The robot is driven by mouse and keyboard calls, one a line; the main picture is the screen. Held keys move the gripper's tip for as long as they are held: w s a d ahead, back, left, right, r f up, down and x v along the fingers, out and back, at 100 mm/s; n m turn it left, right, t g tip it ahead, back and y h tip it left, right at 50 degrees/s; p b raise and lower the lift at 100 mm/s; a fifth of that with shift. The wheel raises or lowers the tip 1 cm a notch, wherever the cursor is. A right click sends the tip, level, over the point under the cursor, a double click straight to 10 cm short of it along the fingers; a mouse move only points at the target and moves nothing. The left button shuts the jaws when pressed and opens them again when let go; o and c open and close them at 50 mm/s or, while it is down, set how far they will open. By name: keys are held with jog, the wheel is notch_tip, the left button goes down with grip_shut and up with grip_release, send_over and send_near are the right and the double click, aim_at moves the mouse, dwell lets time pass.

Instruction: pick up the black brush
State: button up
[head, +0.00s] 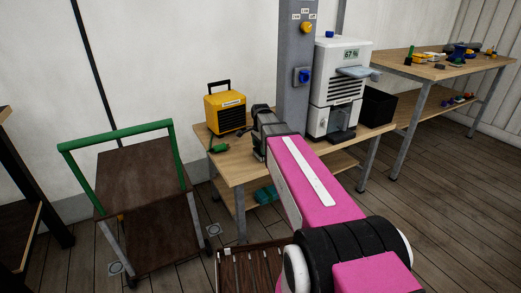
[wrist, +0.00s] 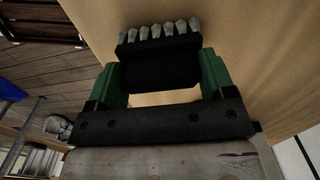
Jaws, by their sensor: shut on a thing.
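The black brush (wrist: 160,72) shows in the wrist view as a dark block with a row of pale grey bristle tufts along its far side. My gripper (wrist: 161,76) has its two green fingers on either side of the block and is shut on it. The wooden table top (wrist: 262,45) lies behind the brush; I cannot tell whether the brush touches it. In the head view my arm reaches to the left part of the near table (head: 232,172). The brush cannot be made out there.
A yellow box with a handle (head: 225,112) stands on the table left of my arm. A grey column (head: 297,70), a white machine (head: 340,75) and a black bin (head: 378,106) are to the right. A green-handled cart (head: 140,185) stands at left. Open floor lies at right.

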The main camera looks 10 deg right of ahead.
notch_tip(320, 180, up, 3)
jog(key=shift+f, duration=0.2)
jog(key=s+a+r, duration=0.6)
jog(key=a+r, duration=0.1)
jog(key=a, duration=0.2)
jog(key=s+d+r+n, duration=0.5)
jog(key=d+n, duration=0.4)
jog(key=n, duration=0.5)
jog(key=shift+r, duration=0.3)
